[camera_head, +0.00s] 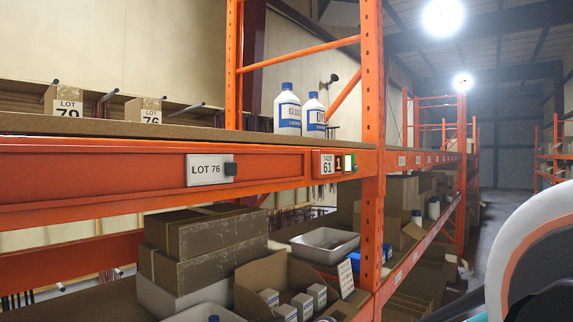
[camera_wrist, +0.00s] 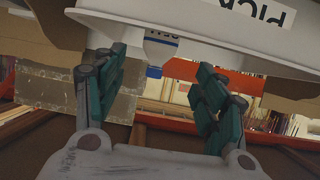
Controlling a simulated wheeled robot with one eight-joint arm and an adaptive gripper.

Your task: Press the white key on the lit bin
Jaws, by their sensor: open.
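In the head view a pick module is fixed to the orange beam near the upright. It has a white label reading 61 (camera_head: 326,163), a small dark display (camera_head: 339,163) with an orange 1, and a green-lit part (camera_head: 348,162) at its right end. The white key is too small to make out clearly. In the wrist view my gripper (camera_wrist: 160,72) is open, with its two teal fingers apart and nothing held between them.
Two white bottles (camera_head: 288,109) stand on the shelf above the module. A LOT 76 plate (camera_head: 209,170) hangs on the beam to its left. Cartons (camera_head: 213,247) and a grey tray (camera_head: 325,244) fill the lower shelf. In the wrist view a white tub (camera_wrist: 205,30) lies beyond my fingertips.

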